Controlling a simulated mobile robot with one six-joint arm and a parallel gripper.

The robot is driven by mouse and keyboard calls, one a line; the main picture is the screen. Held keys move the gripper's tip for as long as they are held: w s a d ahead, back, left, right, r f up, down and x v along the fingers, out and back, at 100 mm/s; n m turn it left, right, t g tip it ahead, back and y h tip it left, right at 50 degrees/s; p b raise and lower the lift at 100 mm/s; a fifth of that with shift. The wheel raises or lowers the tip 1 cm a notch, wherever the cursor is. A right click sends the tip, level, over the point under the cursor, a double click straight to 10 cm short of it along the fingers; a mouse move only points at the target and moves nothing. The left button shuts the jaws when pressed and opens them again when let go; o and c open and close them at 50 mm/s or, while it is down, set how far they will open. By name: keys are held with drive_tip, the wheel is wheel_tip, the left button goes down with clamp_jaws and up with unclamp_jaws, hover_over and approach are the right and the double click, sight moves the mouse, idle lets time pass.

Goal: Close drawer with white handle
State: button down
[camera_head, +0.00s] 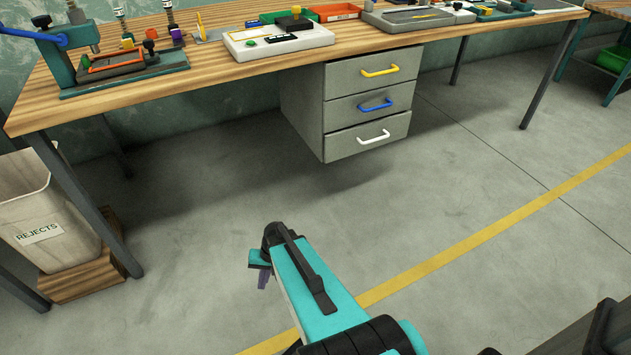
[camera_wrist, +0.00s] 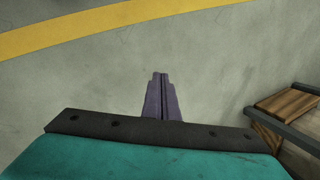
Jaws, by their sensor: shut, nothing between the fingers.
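A grey drawer unit (camera_head: 302,105) hangs under the wooden workbench. Its bottom drawer (camera_head: 345,146) has a white handle (camera_head: 372,137). Above it are a drawer with a blue handle (camera_head: 375,104) and a top drawer with a yellow handle (camera_head: 380,71). The three fronts look nearly in line; I cannot tell whether the white-handled drawer stands slightly out. My gripper (camera_head: 263,279) is low in front of the bench, apart from the drawers and left of them in the head view. In the wrist view its purple fingers (camera_wrist: 161,80) are together and empty above the floor.
The workbench (camera_head: 235,80) carries a press, trays and tools. A bin marked REJECTS (camera_head: 45,215) stands at the left on a wooden base (camera_head: 85,277). Bench legs stand at both sides. The floor (camera_head: 400,210) before the drawers is clear, with a yellow line (camera_head: 470,243) across it.

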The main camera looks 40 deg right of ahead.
drive_tip(key=s+a+f+n+g+h, duration=0.2)
drive_tip(key=s+a+n, duration=0.2)
drive_tip(key=s, duration=0.6)
drive_tip(key=s+a+f+n+g+h, duration=0.1)
drive_tip(key=s+a+f+n+g, duration=0.2)
drive_tip(key=s+a, duration=0.5)
drive_tip(key=shift+s+n+g+h, duration=0.3)
drive_tip(key=shift+s+n+h, duration=0.1)
drive_tip(key=shift+s, duration=0.75)
